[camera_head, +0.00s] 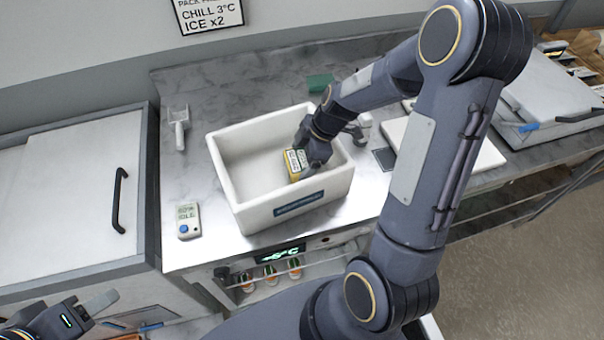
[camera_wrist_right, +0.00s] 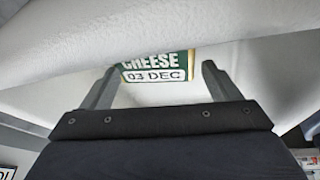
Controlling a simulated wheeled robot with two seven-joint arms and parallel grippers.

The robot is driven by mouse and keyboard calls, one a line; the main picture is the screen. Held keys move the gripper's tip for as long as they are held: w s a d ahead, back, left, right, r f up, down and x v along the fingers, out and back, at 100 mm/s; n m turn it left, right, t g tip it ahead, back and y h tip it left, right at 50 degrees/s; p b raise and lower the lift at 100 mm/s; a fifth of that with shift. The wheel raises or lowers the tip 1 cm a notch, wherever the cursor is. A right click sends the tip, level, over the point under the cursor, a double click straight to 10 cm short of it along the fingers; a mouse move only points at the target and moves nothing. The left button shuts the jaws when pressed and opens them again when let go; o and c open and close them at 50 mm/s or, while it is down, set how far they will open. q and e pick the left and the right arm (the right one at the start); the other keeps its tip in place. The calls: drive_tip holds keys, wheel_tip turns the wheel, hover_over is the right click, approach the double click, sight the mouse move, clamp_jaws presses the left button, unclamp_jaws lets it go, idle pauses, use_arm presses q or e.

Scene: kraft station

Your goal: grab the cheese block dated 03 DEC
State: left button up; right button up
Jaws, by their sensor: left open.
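The cheese block (camera_head: 293,163) is yellow with a green and white label and sits inside the white bin (camera_head: 232,196). In the right wrist view its label (camera_wrist_right: 157,67) reads CHEESE 03 DEC. My right gripper (camera_head: 305,168) reaches down into the bin at the block. My left gripper (camera_head: 108,312) is open and empty at the lower left, away from the bin.
The bin's walls surround the block. A small handheld device (camera_head: 187,220) and a white scoop (camera_head: 179,125) lie left of the bin on the metal counter. A green block (camera_head: 319,83) lies behind the bin. A white board (camera_head: 480,150) is at right.

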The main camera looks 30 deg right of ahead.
sight(299, 169)
use_arm(q)
drive_tip(key=shift+f, duration=0.35)
use_arm(e)
drive_tip(key=shift+g, duration=0.7)
drive_tip(key=s+a+f, duration=0.1)
drive_tip(key=s+f, duration=0.1)
drive_tip(key=f, duration=0.1)
drive_tip(key=shift+s+a+f, duration=0.1)
drive_tip(key=shift+s+a, duration=0.3)
drive_tip(key=c, duration=0.5)
drive_tip(key=shift+y, duration=0.3)
drive_tip(key=shift+c, duration=0.2)
drive_tip(key=shift+w+r, duration=0.1)
drive_tip(key=shift+r, duration=0.2)
drive_tip(key=r, duration=0.1)
drive_tip(key=w+r, duration=0.1)
drive_tip(key=r, duration=0.2)
drive_tip(key=shift+w+b, duration=0.25)
drive_tip(key=shift+b, duration=0.1)
clamp_jaws()
wheel_tip(299, 169, up, 5)
drive_tip(key=shift+s+f, duration=0.1)
drive_tip(key=shift+f, duration=0.1)
drive_tip(key=shift+r, duration=0.5)
use_arm(q)
drive_tip(key=shift+w+f, duration=0.5)
drive_tip(key=shift+w, duration=0.2)
use_arm(e)
drive_tip(key=shift+d, duration=0.1)
